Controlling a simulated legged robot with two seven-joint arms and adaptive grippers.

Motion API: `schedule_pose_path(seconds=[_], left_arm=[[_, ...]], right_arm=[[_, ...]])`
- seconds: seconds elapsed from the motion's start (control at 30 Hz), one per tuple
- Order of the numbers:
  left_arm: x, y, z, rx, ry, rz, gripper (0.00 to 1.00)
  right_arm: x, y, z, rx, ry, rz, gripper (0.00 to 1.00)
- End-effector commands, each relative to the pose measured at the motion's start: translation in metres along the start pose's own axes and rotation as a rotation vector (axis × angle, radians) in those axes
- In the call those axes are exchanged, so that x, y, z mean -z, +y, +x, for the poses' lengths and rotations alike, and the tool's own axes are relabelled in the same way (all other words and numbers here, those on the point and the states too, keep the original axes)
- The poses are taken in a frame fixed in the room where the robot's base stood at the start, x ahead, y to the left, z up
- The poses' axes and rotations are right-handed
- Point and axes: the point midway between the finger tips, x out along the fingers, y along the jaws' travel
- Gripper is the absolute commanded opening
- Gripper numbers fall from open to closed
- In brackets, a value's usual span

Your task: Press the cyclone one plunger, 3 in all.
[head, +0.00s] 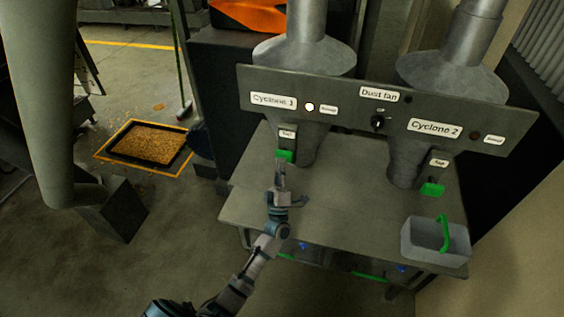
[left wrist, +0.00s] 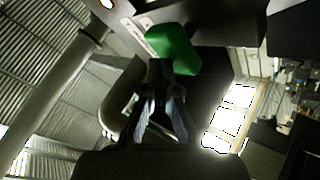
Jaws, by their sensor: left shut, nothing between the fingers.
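The cyclone 1 plunger is a green block (head: 285,156) under a small white tag on the left cyclone. It also shows large in the left wrist view (left wrist: 174,48). My left gripper (head: 280,170) is shut and empty, its fingertips just below the green plunger; in the left wrist view the fingertips (left wrist: 160,68) reach its lower edge. I cannot tell whether they touch. The panel above carries the label "Cyclone 1" (head: 273,102) and a bright white lamp (head: 309,107) beside it. My right gripper is not in view.
The cyclone 2 plunger (head: 432,189) is a similar green block at right. A grey bin (head: 430,244) with a green handle stands on the grey table (head: 340,215) at its right front. A dust fan knob (head: 378,122) sits mid-panel. The table's middle is clear.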

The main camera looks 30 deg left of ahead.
Motion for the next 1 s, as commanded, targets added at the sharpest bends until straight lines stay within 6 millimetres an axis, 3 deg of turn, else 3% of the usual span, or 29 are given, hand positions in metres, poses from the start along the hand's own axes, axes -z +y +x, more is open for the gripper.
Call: schedule_pose_path(seconds=[1.0], left_arm=[[0.02, 0.022, -0.029, 0.002, -0.002, 0.0, 0.0]], right_arm=[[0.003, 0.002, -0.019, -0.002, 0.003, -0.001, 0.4]])
